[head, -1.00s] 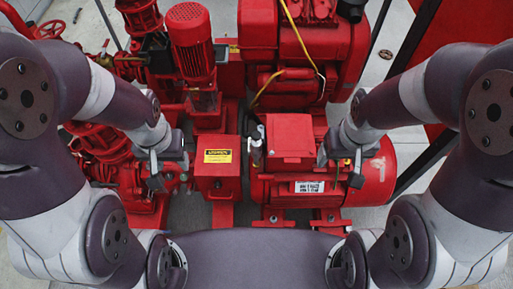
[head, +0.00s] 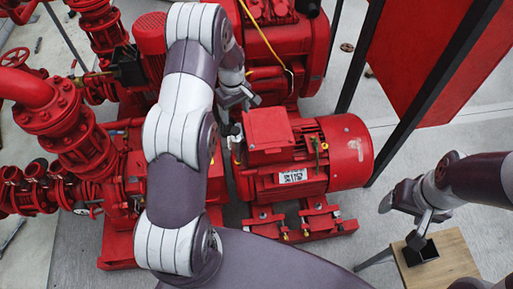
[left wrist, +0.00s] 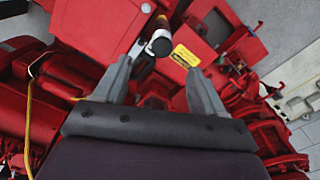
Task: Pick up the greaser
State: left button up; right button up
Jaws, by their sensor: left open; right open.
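The greaser (left wrist: 158,40) is a small cylinder with a dark and pale grey body, seen near the top centre of the left wrist view. In the head view its pale part (head: 234,130) shows at the left side of the red motor (head: 345,150), just below my left gripper (head: 238,100). In the left wrist view, my left gripper (left wrist: 157,68) is open, with the greaser just beyond and between its fingertips. I see no grip on it. My right gripper (head: 402,218) is open and empty at the right, above a small wooden table.
A black square holder (head: 421,251) stands on the wooden table (head: 450,264). Red pipes and valves (head: 75,130) crowd the left. A red panel on a black frame (head: 430,60) stands at the upper right. Floor between motor and table is clear.

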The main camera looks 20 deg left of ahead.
aim_at(236, 137)
pick_arm(q)
jog(key=shift+a+f, duration=0.15)
jog(key=shift+f, duration=0.15)
jog(key=shift+n, duration=0.3)
jog(key=f+p, duration=0.1)
jog(key=f, duration=1.1)
jog(key=shift+a+f, duration=0.2)
grip_shut()
